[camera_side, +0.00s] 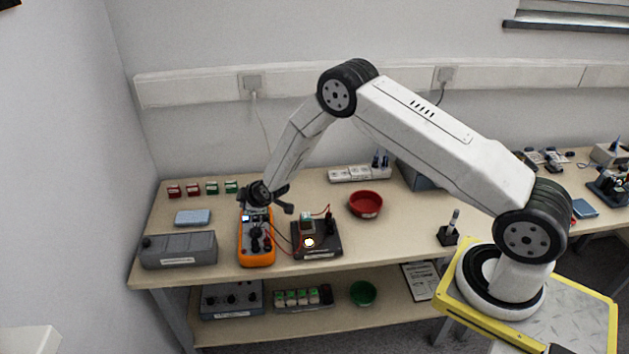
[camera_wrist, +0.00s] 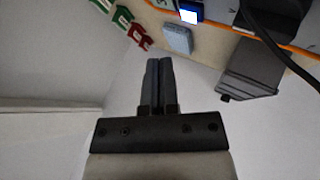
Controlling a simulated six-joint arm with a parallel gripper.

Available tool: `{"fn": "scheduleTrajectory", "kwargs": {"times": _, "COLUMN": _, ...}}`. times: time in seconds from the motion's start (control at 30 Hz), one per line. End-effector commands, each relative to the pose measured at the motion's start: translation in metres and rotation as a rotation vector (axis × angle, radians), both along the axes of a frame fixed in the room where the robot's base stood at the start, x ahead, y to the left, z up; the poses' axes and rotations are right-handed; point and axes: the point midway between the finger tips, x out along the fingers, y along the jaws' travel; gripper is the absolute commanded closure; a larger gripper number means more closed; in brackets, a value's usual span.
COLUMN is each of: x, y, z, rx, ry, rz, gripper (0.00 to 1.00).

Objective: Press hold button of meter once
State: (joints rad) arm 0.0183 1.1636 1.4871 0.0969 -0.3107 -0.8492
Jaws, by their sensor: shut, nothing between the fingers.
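The orange meter (camera_side: 257,258) lies on the bench with its small display lit and a dark dial below. The hold button cannot be made out. My gripper (camera_wrist: 158,61) is shut and empty, its two dark fingers side by side. In the side view my wrist is above the far end of the meter and covers part of it. The fingertips show apart from the meter in the wrist view.
A grey case (camera_side: 180,251) lies left of the meter, and a blue pad (camera_side: 192,217) behind the case. A dark device (camera_side: 327,250) with a lit lamp and leads stands right of it. A red bowl (camera_side: 365,204) and small red and green blocks stand farther back.

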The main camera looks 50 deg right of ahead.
Motion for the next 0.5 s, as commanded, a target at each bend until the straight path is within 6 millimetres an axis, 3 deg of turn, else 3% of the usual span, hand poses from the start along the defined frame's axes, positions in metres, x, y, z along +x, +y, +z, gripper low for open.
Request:
{"fn": "scheduleTrajectory", "kwargs": {"times": 0.27, "x": 0.000, "y": 0.000, "z": 0.019, "rx": -0.001, "ry": -0.001, "rz": -0.001, "gripper": 1.00}}
{"fn": "scheduleTrajectory", "kwargs": {"times": 0.5, "x": -0.001, "y": 0.000, "z": 0.023, "rx": 0.000, "ry": 0.001, "rz": 0.000, "gripper": 1.00}}
